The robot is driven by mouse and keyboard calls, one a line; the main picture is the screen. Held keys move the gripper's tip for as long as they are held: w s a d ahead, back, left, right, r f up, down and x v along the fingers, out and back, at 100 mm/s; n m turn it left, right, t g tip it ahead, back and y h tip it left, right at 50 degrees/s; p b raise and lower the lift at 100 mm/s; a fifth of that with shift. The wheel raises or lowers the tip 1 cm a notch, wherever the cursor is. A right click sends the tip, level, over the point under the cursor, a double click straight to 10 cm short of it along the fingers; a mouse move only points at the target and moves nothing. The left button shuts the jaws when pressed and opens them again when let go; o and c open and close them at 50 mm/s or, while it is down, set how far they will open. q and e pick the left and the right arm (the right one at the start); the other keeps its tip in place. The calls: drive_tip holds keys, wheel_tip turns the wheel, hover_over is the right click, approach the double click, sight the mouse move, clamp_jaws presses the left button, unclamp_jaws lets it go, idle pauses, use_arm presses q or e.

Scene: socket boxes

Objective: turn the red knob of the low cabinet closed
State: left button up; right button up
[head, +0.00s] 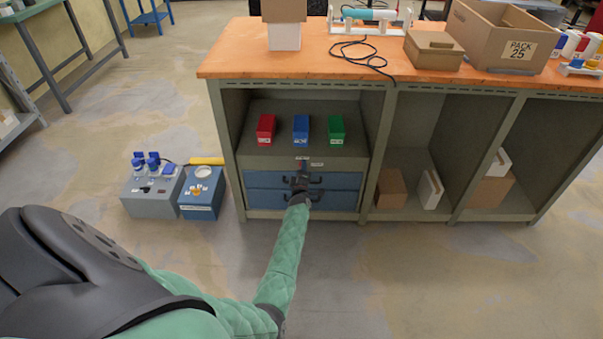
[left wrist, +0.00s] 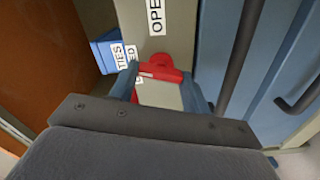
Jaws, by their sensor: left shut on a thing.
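The low cabinet (head: 352,178) has two blue drawers with dark handles, under the orange-topped bench. Its red knob (left wrist: 168,66) shows in the left wrist view, on a grey panel below an OPEN label (left wrist: 156,15). A second white label beside the knob is mostly covered. My left gripper (head: 302,168) reaches the panel just above the drawers; in the left wrist view its fingers (left wrist: 162,84) are shut on the red knob, one on each side. In the head view the gripper hides the knob. My right gripper is not in view.
Red (head: 266,129), blue (head: 301,129) and green (head: 337,130) boxes stand on the shelf above; the blue one also shows in the left wrist view (left wrist: 108,52). Grey (head: 150,197) and blue (head: 202,210) socket boxes stand on the floor at left. The floor in front is clear.

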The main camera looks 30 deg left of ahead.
use_arm(q)
drive_tip(key=n+b, duration=0.1)
drive_tip(key=n, duration=0.2)
drive_tip(key=shift+f, duration=0.15)
drive_tip(key=shift+c, duration=0.2)
drive_tip(key=shift+n, duration=0.3)
